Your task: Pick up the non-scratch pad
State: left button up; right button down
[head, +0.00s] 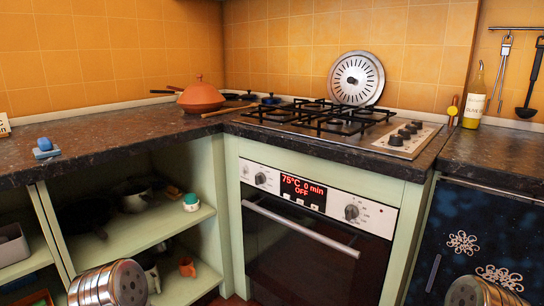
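A small blue item (44,143) with a flatter grey-blue piece (47,154) under or against it lies on the dark countertop at the far left of the head view, near the counter's front edge. It looks like the non-scratch pad, but it is too small to read any label or tell whether it is one piece or two. Only metal, rounded parts of my two arms show at the bottom left and bottom right edges. Neither gripper's fingers can be seen. Nothing of mine is touching the blue item.
The dark stone counter (110,140) is mostly clear around the blue item. A terracotta tagine (202,97) stands farther back, beside a gas hob (335,122). Open green shelves (150,232) and an oven (310,240) are below. An oil bottle (474,98) stands at right.

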aim_at(46, 148)
jog(key=u, duration=1.55)
